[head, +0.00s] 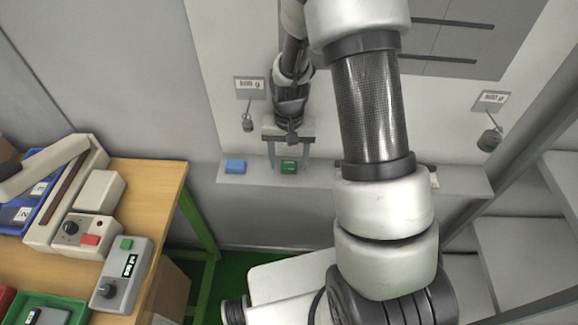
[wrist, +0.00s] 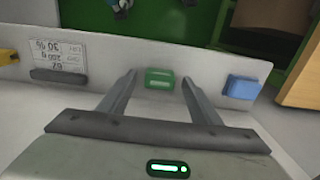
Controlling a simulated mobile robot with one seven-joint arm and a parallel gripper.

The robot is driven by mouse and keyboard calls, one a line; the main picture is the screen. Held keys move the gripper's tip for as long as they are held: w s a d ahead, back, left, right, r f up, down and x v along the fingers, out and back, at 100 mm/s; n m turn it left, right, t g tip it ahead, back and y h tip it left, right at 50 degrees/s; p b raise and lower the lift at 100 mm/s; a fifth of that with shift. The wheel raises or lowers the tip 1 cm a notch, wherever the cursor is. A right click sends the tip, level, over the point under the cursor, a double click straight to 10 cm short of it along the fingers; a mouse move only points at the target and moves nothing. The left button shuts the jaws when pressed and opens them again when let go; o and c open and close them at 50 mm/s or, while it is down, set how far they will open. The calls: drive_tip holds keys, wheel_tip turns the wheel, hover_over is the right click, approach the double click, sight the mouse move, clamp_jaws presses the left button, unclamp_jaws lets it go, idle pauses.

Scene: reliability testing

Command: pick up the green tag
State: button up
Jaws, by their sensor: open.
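The green tag (head: 289,167) is a small green block with a pale mark, lying on the narrow grey shelf (head: 330,178) in the head view. In the wrist view the green tag (wrist: 160,78) shows near the shelf's edge, between and just beyond the fingertips. My gripper (head: 289,168) is open and empty in the head view, with one finger to each side of the tag. The fingers also show in the wrist view (wrist: 158,80). I cannot tell whether either finger touches the tag.
A blue block (head: 235,166) lies on the shelf left of the green tag. A yellow item (wrist: 8,57) and a printed label (wrist: 58,52) show at left in the wrist view. A wooden table (head: 150,185) with control boxes stands at left. Two hanging weights flank the shelf.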

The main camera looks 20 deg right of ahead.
drive_tip(key=shift+f, duration=0.55)
drive_tip(key=c, duration=1.1)
